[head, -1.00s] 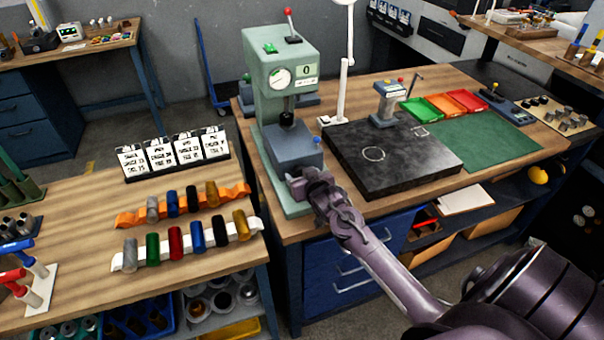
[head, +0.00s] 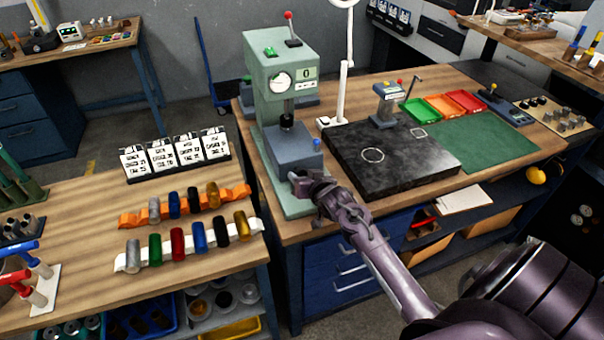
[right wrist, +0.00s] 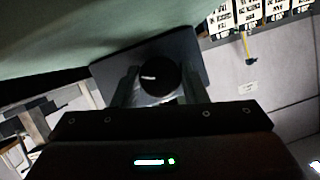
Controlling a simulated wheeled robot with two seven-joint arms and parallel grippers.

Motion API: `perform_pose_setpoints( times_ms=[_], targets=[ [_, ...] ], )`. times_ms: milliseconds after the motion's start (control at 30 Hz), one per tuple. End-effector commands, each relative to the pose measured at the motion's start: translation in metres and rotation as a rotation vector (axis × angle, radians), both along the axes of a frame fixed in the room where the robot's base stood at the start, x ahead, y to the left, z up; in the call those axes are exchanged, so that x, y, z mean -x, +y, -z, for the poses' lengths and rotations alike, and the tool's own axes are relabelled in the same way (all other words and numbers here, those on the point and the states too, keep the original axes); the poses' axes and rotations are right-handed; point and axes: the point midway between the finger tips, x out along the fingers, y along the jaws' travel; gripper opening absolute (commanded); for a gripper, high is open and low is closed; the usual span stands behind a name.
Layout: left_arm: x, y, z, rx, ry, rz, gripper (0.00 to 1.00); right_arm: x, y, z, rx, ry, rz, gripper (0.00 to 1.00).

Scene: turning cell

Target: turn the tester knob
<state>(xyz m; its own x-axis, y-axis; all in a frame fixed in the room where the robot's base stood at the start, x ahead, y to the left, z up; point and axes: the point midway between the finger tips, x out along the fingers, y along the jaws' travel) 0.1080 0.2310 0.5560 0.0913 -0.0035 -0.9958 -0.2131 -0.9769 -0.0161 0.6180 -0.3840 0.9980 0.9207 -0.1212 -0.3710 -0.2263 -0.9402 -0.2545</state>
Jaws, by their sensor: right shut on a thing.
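The tester is a pale green press-like machine (head: 280,65) with a round dial (head: 280,82), a small display reading 0, and a dark grey block (head: 293,150) low on its front. In the right wrist view a round black knob (right wrist: 160,78) with a short white mark sits in front of a grey plate. The mark lies nearly level, slightly tilted. My right gripper (head: 299,181) is at the front of the grey block; in the right wrist view its fingers stand on both sides of the knob, shut on it. In the head view the gripper hides the knob. My left gripper is out of view.
A black stone plate (head: 405,172) lies right of the tester, with a white lamp post (head: 341,95) behind it. The left bench carries racks of coloured cylinders (head: 187,243) and printed cards (head: 176,153). Blue drawers (head: 345,265) are below my right arm.

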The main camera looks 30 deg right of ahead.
Motion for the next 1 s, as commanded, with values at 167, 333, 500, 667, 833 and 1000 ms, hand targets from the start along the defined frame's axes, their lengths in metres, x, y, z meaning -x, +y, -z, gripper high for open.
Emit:
perform_pose_setpoints(
  times_ms=[167, 333, 500, 667, 833, 1000],
  targets=[
    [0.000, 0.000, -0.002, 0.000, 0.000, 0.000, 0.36, 0.000, 0.000, -0.001, -0.042, -0.012, 0.000, 0.17],
    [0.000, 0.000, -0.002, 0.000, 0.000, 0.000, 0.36, 0.000, 0.000, -0.001, -0.040, -0.012, 0.000, 0.17],
    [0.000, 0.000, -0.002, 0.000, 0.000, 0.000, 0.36, 0.000, 0.000, 0.000, -0.039, -0.011, 0.000, 0.60],
    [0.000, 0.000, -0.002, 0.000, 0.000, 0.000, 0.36, 0.000, 0.000, 0.000, -0.039, -0.011, 0.000, 0.60],
    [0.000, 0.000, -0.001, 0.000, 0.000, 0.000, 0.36, 0.002, 0.000, 0.000, -0.038, -0.010, 0.000, 0.60],
    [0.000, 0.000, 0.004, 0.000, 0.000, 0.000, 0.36, 0.019, 0.002, -0.005, -0.039, -0.009, 0.000, 0.60]
  ],
)
